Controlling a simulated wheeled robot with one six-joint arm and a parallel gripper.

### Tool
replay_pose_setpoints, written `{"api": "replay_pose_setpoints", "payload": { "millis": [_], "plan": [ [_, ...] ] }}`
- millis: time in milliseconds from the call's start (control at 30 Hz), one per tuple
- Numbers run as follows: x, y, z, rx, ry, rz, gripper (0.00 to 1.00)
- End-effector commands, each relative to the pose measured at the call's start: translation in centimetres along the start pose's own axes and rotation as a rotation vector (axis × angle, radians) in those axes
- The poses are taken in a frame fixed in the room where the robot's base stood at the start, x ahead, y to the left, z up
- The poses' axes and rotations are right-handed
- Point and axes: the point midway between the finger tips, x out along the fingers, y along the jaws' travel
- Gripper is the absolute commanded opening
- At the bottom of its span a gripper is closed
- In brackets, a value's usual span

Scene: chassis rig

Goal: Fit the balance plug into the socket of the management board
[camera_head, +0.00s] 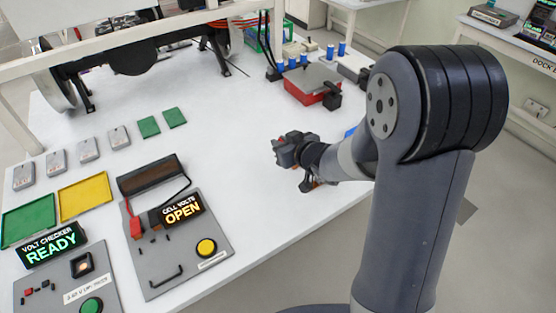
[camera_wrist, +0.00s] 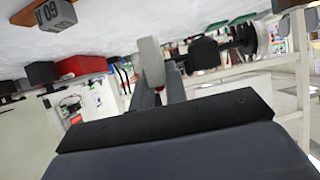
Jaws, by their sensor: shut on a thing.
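My gripper (camera_head: 280,150) is over the white table, right of centre in the head view. In the wrist view my gripper (camera_wrist: 156,82) is shut on a small pale block (camera_wrist: 150,60), which I take for the balance plug. A bit of red shows between the fingers. In the head view my gripper hides most of what it holds. I cannot make out the management board or its socket for sure. A grey block marked "60 A" (camera_wrist: 56,13) is at the top left of the wrist view, apart from the held block.
A red box with a grey top (camera_head: 311,84) stands behind my gripper. The "OPEN" cell-volts panel (camera_head: 160,270), a dark pack (camera_head: 150,174) and the "READY" volt checker (camera_head: 52,247) are at left. Green and yellow trays (camera_head: 84,196) lie beside them. The table's middle is clear.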

Motion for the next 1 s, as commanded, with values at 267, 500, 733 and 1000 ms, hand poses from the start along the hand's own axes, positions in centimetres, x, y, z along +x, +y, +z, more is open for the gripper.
{"api": "replay_pose_setpoints", "payload": {
  "millis": [267,500,733,1000],
  "plan": [
    [1.4,0.0,2.8,0.0,0.0,0.0,0.0],
    [2.6,0.0,5.5,0.003,-0.003,0.0,0.0],
    [2.8,0.0,5.8,-0.001,0.001,0.001,0.0],
    [2.9,0.0,6.0,-0.001,0.001,0.001,0.2]
  ]
}}
